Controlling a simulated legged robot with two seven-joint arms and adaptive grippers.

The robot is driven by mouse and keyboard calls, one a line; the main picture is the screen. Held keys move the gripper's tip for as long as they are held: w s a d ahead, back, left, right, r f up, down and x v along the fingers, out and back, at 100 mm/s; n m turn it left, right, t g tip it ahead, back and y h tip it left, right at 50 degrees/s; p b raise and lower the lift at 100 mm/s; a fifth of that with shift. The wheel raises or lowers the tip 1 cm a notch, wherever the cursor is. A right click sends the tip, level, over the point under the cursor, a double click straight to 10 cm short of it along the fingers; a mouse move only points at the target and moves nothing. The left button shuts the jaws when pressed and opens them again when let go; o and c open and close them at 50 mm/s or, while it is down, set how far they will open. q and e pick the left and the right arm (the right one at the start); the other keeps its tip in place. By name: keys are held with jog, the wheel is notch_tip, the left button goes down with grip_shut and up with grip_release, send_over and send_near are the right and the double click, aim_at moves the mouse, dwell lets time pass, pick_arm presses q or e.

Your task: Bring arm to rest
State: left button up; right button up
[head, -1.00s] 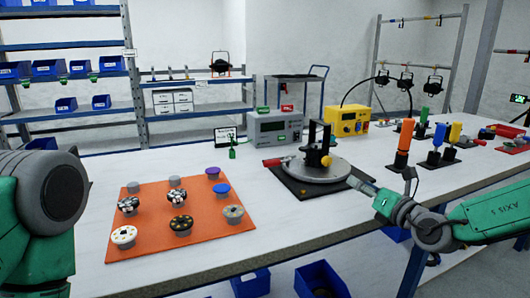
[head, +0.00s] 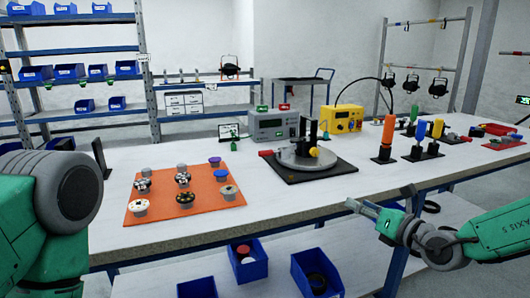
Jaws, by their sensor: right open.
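My right gripper (head: 362,207) comes in from the right. It is open and empty, in front of the bench's near edge, apart from the things on the bench. My left arm fills the left edge of the head view, and its gripper does not show. The white bench (head: 290,210) runs across the view. On it are an orange mat (head: 215,200) with several round parts in rows, and a round metal turntable (head: 306,160) on a black base with a dark upright fixture.
A grey instrument (head: 272,125) and a yellow unit (head: 343,119) stand behind the turntable. An orange-handled tool (head: 387,135) and other coloured tools stand upright at right. Blue bins (head: 248,262) sit on the lower shelf. Shelving and a lamp rack are behind.

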jog(key=s+a+f+n+g+y+p, duration=0.1)
jog(key=s+a+f+n+g+y, duration=0.2)
jog(key=s+a+f+n+g, duration=0.45)
jog(key=s+a+f+n+g+h+p, duration=0.1)
jog(key=s+f+n+g, duration=0.3)
jog(key=s, duration=0.5)
jog(key=s+a+f+n+g+h+p, duration=0.1)
jog(key=s+a+f+n+g, duration=0.1)
jog(key=s+f, duration=0.5)
jog(key=s+d+f+n+h+p, duration=0.1)
jog(key=s+d+n+h+p, duration=0.1)
jog(key=s+d+n+h, duration=0.2)
jog(key=s+d+f+n+h+p, duration=0.2)
jog(key=s+d+n+h, duration=0.3)
jog(key=s+d+n, duration=0.5)
jog(key=s+n+g, duration=0.1)
jog(key=s+n, duration=0.5)
jog(key=n, duration=0.2)
jog(key=shift+s+d+f, duration=0.25)
jog(key=shift+s+d, duration=0.05)
jog(key=shift+d, duration=0.05)
jog(key=shift+w, duration=0.1)
